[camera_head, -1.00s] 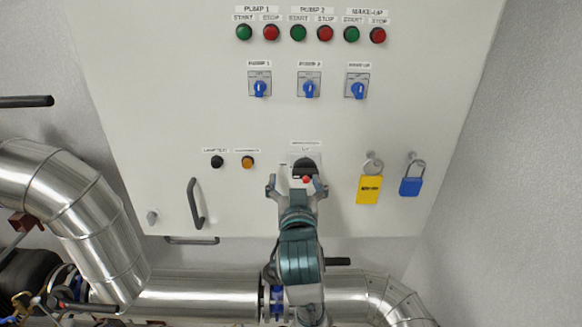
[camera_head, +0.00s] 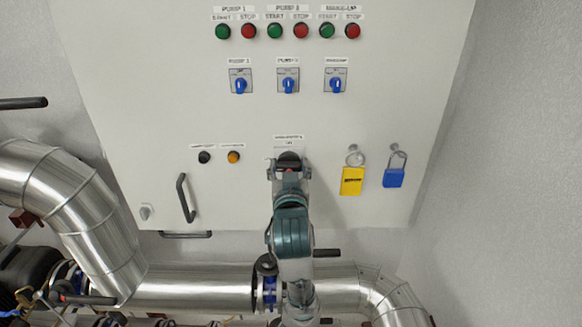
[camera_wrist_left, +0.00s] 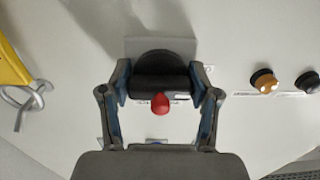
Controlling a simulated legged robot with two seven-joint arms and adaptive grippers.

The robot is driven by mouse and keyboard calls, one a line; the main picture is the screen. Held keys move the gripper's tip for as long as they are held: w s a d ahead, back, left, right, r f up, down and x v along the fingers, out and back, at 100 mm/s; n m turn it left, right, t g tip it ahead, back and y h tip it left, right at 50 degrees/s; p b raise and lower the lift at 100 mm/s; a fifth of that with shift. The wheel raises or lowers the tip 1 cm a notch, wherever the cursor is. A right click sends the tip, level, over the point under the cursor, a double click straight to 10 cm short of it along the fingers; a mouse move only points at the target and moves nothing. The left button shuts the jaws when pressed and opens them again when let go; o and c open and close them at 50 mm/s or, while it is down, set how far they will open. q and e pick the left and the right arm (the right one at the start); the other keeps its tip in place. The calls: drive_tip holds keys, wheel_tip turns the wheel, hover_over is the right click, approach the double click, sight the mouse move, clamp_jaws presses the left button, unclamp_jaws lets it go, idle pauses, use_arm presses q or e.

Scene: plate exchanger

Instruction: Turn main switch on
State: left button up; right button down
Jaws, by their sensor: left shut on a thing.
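The main switch (camera_head: 289,158) is a black rotary knob on the light grey cabinet panel, under a small label at lower centre. In the left wrist view the knob (camera_wrist_left: 160,84) shows its black bar lying across the picture, with a red tip on it. My left gripper (camera_head: 289,170) is at the switch, with its fingers on either side of the knob. In the left wrist view the left gripper (camera_wrist_left: 163,92) is shut on the ends of the bar. In the head view the gripper hides most of the knob. My right gripper is in neither view.
A yellow tag (camera_head: 352,181) and a blue padlock (camera_head: 394,177) hang right of the switch. A black button (camera_head: 204,157) and an orange lamp (camera_head: 233,157) sit left of it, above a black door handle (camera_head: 186,198). Metal pipes (camera_head: 190,287) run below the cabinet.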

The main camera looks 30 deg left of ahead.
use_arm(q)
drive_tip(key=shift+d+r, duration=0.1)
drive_tip(key=shift+r, duration=0.05)
drive_tip(key=shift+m, duration=0.7)
drive_tip(key=shift+s+m, duration=0.1)
drive_tip(key=shift+m, duration=0.6)
drive_tip(key=m, duration=0.4)
drive_tip(key=shift+r+m, duration=0.1)
drive_tip(key=shift+m, duration=0.2)
drive_tip(key=m, duration=0.3)
drive_tip(key=shift+a+m, duration=0.2)
drive_tip(key=shift+m, duration=0.1)
drive_tip(key=m, duration=0.5)
drive_tip(key=shift+f+m, duration=0.25)
drive_tip(key=shift+m, duration=0.65)
drive_tip(key=shift+d+f+m, duration=0.1)
drive_tip(key=shift+f+m, duration=0.05)
drive_tip(key=shift+m, duration=0.15)
